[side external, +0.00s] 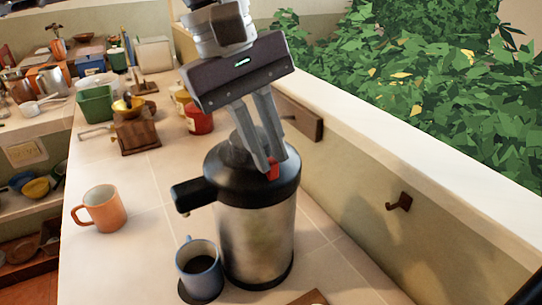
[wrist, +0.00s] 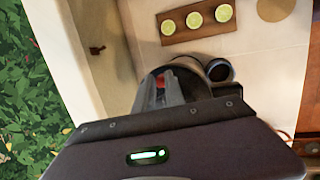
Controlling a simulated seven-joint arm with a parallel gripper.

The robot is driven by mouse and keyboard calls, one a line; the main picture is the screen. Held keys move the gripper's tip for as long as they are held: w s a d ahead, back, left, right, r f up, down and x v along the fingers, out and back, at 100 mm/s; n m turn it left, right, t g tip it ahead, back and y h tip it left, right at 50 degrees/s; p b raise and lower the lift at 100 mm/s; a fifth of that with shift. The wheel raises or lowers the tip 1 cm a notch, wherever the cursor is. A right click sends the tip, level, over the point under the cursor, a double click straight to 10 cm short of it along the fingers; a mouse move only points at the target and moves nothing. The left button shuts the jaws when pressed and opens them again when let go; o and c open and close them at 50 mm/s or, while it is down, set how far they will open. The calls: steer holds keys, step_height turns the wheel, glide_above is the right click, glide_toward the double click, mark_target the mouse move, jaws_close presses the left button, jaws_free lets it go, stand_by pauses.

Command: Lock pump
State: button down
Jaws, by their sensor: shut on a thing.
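The pump pot (side external: 256,230) is a steel airpot with a black top and a spout pointing left. It stands upright on the tiled counter. A small red lock tab (side external: 272,170) sits on its black lid, and red also shows between my fingers in the wrist view (wrist: 163,82). My gripper (side external: 268,168) comes down from above onto the lid, with its fingers close together at the red tab. It is shut on the tab. The fingers hide part of the lid. A blue mug (side external: 200,262) with dark liquid stands below the spout, on a dark round base.
An orange mug (side external: 103,208) stands to the left. A red jar (side external: 198,118), a wooden stand (side external: 138,135) and a green bin (side external: 96,104) are farther back. Wall hooks (side external: 400,202) are on the right. A board with lime slices (wrist: 195,20) lies near the pot.

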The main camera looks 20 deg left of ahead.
steer(key=shift+w+a+r, duration=0.1)
steer(key=shift+w+a, duration=0.15)
steer(key=shift+w, duration=0.05)
stand_by(0.5)
steer(key=c, duration=1)
jaws_free()
steer(key=shift+a, duration=0.2)
steer(key=shift+t, duration=0.3)
steer(key=a+r, duration=0.1)
steer(key=a, duration=0.1)
steer(key=a+r, duration=0.1)
steer(key=a, duration=0.1)
steer(key=a+r, duration=0.1)
steer(key=a, duration=0.2)
steer(key=shift+w, duration=0.1)
steer(key=s+a+r+m+t, duration=0.2)
steer(key=s+a, duration=0.4)
steer(key=a, duration=0.6)
steer(key=s+a+f+m+t+y, duration=0.1)
steer(key=s+a+f+m, duration=0.2)
steer(key=s+a+f, duration=0.2)
steer(key=s+a+f+m+t+y, duration=0.1)
steer(key=s+a+f+m, duration=0.3)
steer(key=s, duration=0.7)
steer(key=shift+s+a+f+t+y, duration=0.3)
steer(key=shift+a+f+y, duration=0.5)
steer(key=shift+a+f, duration=0.1)
